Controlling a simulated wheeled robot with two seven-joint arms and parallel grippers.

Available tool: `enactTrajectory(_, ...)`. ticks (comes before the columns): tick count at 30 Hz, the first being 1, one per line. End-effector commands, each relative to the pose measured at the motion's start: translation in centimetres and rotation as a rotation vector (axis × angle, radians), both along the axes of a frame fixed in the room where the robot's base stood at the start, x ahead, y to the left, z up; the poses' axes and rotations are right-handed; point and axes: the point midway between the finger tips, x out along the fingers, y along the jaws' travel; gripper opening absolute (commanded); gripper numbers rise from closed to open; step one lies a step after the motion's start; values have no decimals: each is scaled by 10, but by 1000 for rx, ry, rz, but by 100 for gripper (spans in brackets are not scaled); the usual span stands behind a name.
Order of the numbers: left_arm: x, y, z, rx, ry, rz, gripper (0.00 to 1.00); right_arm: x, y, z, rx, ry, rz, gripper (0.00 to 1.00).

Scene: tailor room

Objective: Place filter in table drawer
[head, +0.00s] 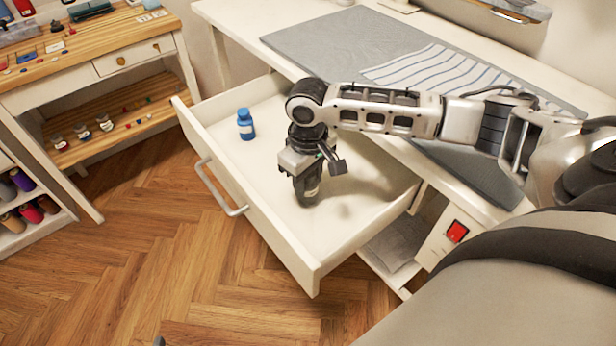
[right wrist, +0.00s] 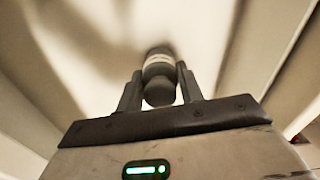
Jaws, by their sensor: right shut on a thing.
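The table drawer (head: 285,245) is pulled out, a white box open at the top. My right gripper (head: 306,172) reaches down inside it, over the right part of its floor. It is shut on a dark grey, rounded cylinder, which I take to be the filter (head: 309,190). In the right wrist view the filter (right wrist: 159,68) sits between the two fingers and shows a pale label band. Its far end is close to the drawer floor; I cannot tell whether it touches.
A small blue bottle (head: 245,124) stands in the drawer's left part. The white table (head: 280,40) above carries a grey mat (head: 330,42) and striped cloth (head: 440,68). A red switch (head: 457,232) is right of the drawer. A wooden workbench (head: 85,50) stands at left.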

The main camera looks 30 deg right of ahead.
Motion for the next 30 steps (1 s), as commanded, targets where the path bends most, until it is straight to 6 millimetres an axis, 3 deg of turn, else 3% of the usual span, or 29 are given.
enactTrajectory(1,0,0,1,1,0,0,36,0,0,-1,1,1,0,40)
enactTrajectory(3,0,0,0,1,0,0,36,0,0,-1,1,0,0,59)
enactTrajectory(14,0,1,-1,2,0,0,36,0,0,3,-1,-1,0,59)
enactTrajectory(30,-2,3,4,23,8,-7,36,1,0,104,1,-2,-1,59)
